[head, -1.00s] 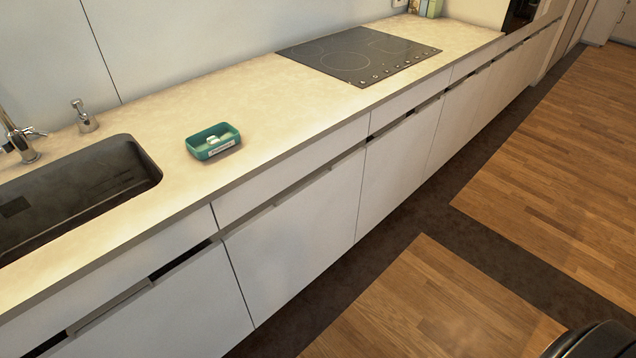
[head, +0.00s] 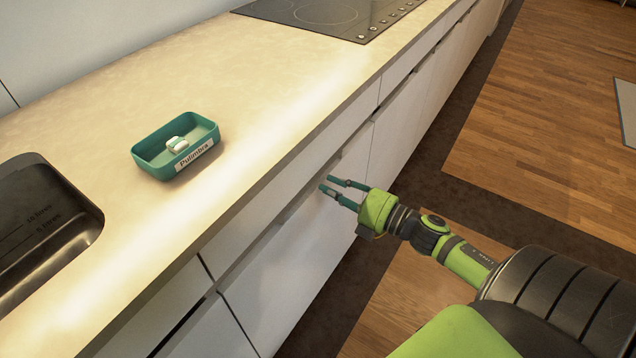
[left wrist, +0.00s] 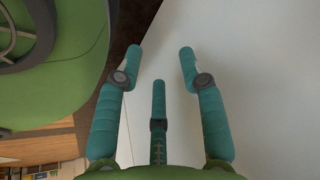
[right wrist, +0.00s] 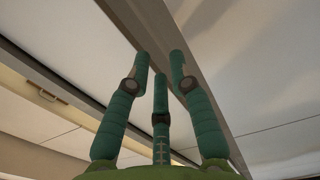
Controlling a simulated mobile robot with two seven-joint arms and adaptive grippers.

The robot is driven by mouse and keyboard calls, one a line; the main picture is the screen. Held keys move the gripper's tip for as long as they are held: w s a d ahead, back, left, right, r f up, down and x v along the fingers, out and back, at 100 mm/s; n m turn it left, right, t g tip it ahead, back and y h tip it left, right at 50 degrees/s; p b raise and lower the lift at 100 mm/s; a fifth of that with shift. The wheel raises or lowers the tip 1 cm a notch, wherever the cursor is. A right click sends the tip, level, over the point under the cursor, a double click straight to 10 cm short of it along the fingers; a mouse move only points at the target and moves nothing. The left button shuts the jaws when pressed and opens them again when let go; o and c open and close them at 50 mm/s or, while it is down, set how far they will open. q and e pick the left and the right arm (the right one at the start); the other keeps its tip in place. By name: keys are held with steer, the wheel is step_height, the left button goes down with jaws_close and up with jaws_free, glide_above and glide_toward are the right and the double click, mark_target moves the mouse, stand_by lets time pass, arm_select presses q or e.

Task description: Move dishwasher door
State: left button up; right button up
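The dishwasher door seems to be the white handleless front (head: 285,275) under the counter; it looks closed, flush with its neighbours. My right gripper (head: 340,187) is in front of its top edge, near the dark recess below the upper panel. In the right wrist view its fingers (right wrist: 160,58) are apart with nothing between them, pointing at a grey edge strip (right wrist: 205,75); I cannot tell whether they touch it. My left gripper (left wrist: 160,52) is open and empty beside a white panel (left wrist: 255,80); it is outside the head view.
A teal tray (head: 150,163) with small white items sits on the beige counter (head: 275,100). A sink (head: 45,220) is at the left and a black cooktop (head: 330,14) at the back.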

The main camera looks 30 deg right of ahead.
mark_target(316, 180)
steer(key=shift+x, duration=2.15)
steer(key=shift+d, duration=0.1)
steer(key=shift+c, duration=0.4)
jaws_close()
steer(key=shift+f, duration=0.1)
